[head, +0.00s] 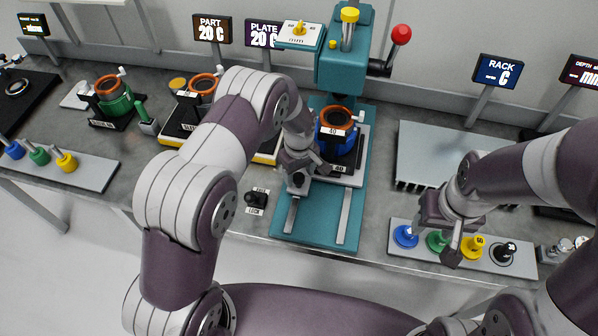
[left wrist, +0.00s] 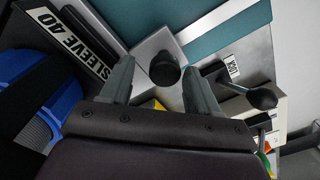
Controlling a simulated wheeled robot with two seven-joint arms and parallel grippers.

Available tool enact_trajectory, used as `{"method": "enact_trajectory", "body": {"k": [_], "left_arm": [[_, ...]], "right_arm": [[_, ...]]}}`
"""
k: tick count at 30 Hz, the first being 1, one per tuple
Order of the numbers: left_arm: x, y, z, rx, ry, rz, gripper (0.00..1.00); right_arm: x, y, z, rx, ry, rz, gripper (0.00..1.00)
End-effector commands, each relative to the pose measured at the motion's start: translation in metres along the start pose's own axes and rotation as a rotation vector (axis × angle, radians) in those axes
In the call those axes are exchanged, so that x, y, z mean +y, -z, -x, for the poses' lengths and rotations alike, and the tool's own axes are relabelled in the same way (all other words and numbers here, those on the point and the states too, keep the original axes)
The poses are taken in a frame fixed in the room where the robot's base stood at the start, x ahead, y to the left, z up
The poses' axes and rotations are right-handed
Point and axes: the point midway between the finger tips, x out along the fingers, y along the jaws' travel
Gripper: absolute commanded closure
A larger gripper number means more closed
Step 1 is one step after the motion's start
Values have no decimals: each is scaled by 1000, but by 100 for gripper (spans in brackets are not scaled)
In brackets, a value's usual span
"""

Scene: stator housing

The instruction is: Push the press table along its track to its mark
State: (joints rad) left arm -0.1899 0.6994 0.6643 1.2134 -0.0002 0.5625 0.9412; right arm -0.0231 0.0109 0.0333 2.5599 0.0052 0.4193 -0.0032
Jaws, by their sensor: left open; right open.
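The press table (head: 358,172) is a grey plate on the teal press base (head: 318,232). It carries a blue housing (head: 340,147) with an orange ring on top. Two pale rails (head: 344,217) of the track run toward the near edge. My left gripper (head: 300,178) is at the table's near left corner. In the left wrist view its open fingers (left wrist: 158,82) lie either side of a black round knob (left wrist: 165,70) on a silver plate; contact cannot be told. No mark is clearly visible. My right gripper (head: 453,238) is open and empty above the plug tray.
The press head (head: 340,68) with its red-ball lever (head: 400,35) stands behind the table. A lock lever (head: 256,198) sits left of the base; its ball (left wrist: 262,97) shows in the wrist view. The plug tray (head: 520,268) is at right. The near rails are clear.

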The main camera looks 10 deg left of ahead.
Motion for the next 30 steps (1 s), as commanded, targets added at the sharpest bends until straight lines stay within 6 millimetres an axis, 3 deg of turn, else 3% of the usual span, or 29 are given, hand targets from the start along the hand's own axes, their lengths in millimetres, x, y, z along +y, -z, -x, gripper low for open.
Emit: {"method": "enact_trajectory", "body": {"k": [5, 12, 18, 30], "left_arm": [[1, 1, 16, 2, -3, 0, 39], [2, 2, 79, 2, -3, 0, 39], [2, 2, 117, 0, -1, 0, 39], [2, 2, 126, -1, 1, 0, 39]], "right_arm": [[0, -1, -6, 0, 0, 0, 49], [0, -3, -24, 0, 0, 0, 49], [0, -4, -30, 0, 0, 0, 49], [0, -4, -29, 0, 0, 0, 49]]}}
